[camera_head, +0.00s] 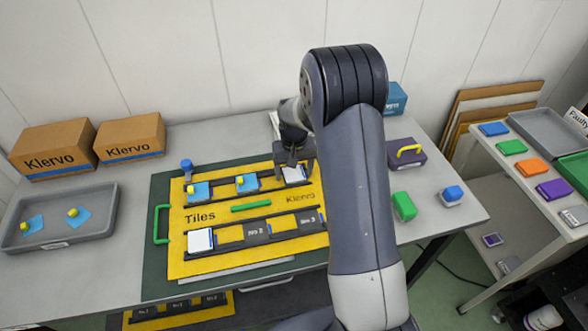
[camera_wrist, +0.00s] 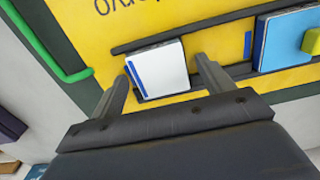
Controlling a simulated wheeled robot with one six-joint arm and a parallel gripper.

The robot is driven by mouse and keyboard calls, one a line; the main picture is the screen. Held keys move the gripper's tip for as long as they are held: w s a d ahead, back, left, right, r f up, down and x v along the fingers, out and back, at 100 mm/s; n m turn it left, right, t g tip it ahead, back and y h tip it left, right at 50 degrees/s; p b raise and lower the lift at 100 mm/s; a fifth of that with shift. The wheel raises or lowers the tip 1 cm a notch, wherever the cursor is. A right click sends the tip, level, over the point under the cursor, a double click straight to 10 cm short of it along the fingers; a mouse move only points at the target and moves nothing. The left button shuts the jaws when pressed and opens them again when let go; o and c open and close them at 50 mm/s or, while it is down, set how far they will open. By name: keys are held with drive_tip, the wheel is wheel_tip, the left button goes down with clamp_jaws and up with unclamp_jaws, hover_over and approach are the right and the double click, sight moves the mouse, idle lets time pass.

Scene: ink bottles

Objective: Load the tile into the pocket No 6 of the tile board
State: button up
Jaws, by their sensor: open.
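The yellow tile board (camera_head: 225,214) lies on the table, with pockets in two rows. A white tile (camera_head: 293,174) lies between the rails at the right end of the far row; no pocket number shows there. In the wrist view the white tile (camera_wrist: 160,70) has a blue stripe along one side and lies roughly in line with the rails. My gripper (camera_head: 292,158) is at this tile, its upper part partly hidden by my arm. In the wrist view my gripper (camera_wrist: 163,82) is open, with one finger on each side of the tile.
Blue tiles with yellow knobs (camera_head: 198,191) (camera_head: 246,183) fill other far-row pockets. Another white tile (camera_head: 200,240) sits in the near row, beside dark numbered pockets (camera_head: 257,231). A green handle (camera_head: 162,224) stands at the board's left edge. A grey tray (camera_head: 105,238) lies left.

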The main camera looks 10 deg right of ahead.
sight(294, 173)
wheel_tip(294, 173, up, 12)
drive_tip(key=shift+r+b, duration=0.2)
drive_tip(key=shift+b, duration=0.2)
drive_tip(key=shift+f, duration=0.1)
idle(0.4)
wheel_tip(294, 173, down, 12)
drive_tip(key=shift+p, duration=0.55)
drive_tip(key=shift+r+b, duration=0.3)
drive_tip(key=shift+r, duration=1.65)
drive_tip(key=shift+f, duration=0.1)
